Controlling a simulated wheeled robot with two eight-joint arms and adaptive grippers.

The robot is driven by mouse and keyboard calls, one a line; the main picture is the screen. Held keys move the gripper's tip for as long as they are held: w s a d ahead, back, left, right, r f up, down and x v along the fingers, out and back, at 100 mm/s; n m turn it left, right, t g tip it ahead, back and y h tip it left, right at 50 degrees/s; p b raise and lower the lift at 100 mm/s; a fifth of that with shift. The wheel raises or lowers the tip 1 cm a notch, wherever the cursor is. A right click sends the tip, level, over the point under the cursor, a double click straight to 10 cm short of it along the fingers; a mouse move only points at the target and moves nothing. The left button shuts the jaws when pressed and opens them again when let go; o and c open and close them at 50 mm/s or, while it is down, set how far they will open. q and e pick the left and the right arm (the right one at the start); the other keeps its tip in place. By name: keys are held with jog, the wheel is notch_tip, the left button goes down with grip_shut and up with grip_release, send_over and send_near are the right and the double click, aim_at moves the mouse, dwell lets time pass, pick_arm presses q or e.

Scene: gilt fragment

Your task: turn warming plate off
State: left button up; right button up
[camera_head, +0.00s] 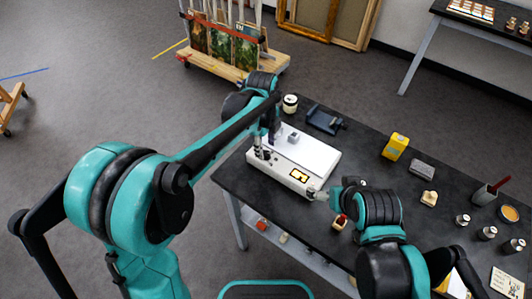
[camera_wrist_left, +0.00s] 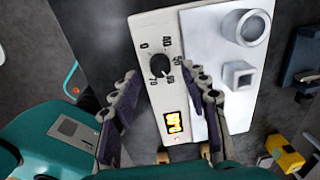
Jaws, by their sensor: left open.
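The warming plate (camera_head: 313,152) is a white slab on the dark table, with a control strip along one side. In the left wrist view its black round knob (camera_wrist_left: 160,66) sits among printed numbers from 0 to 70; its pointer setting is hard to read.
A small square block (camera_wrist_left: 238,76) and a round container (camera_wrist_left: 250,27) are on or above the plate's white top. A dark device (camera_head: 325,119), a yellow box (camera_head: 395,146) and a grey block (camera_head: 421,167) stand farther along the table. Small jars stand at the right.

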aim_at(266, 153)
pick_arm(q)
jog(key=shift+w+f+b, duration=0.1)
jog(key=shift+f+b, duration=0.25)
jog(key=shift+f, duration=1.2)
grip_shut()
